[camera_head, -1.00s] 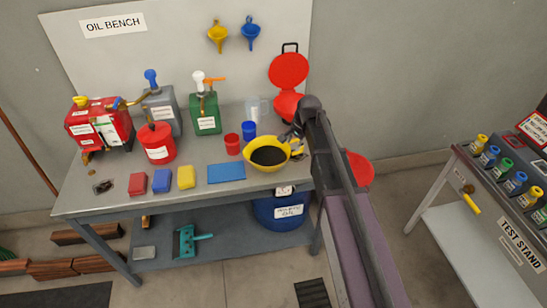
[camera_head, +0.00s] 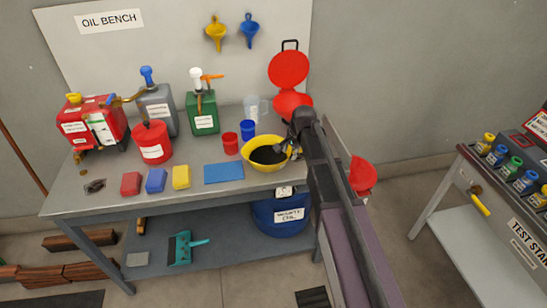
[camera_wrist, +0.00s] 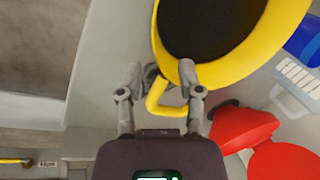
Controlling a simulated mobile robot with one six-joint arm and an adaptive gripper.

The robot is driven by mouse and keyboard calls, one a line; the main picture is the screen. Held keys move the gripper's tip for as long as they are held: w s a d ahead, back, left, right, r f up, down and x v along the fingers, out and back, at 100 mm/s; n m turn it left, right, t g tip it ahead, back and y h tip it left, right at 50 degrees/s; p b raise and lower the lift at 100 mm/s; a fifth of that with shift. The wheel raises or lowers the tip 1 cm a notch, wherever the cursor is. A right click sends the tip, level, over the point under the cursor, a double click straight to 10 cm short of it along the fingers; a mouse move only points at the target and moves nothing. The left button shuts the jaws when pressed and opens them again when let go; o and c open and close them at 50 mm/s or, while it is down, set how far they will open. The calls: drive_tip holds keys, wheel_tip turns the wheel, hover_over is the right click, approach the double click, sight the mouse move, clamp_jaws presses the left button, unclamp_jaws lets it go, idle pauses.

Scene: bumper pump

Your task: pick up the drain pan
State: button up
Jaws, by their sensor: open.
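The drain pan is a yellow round pan (camera_head: 248,161) with dark contents, at the bench's front right. In the wrist view its yellow rim (camera_wrist: 240,69) fills the top, and a yellow loop handle (camera_wrist: 158,104) sticks out toward my palm. My gripper (camera_head: 287,149) is at the pan's right side. In the wrist view my gripper (camera_wrist: 162,76) is open, with one finger on each side of the handle. The right fingertip overlaps the rim in the picture; I cannot tell whether it touches. The head view partly hides the handle behind my gripper.
Blue (camera_head: 248,130) and red (camera_head: 230,143) cups and a clear jug (camera_head: 256,107) stand behind left. A blue mat (camera_head: 224,173) lies left. A test stand (camera_head: 480,211) is at right, across open floor.

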sight(287, 159)
drive_tip(key=shift+f, duration=0.1)
idle(0.3)
drive_tip(key=shift+b+x, duration=2.5)
drive_tip(key=shift+x, duration=0.05)
drive_tip(key=shift+w+d, duration=0.1)
drive_tip(key=shift+w, duration=0.05)
clamp_jaws()
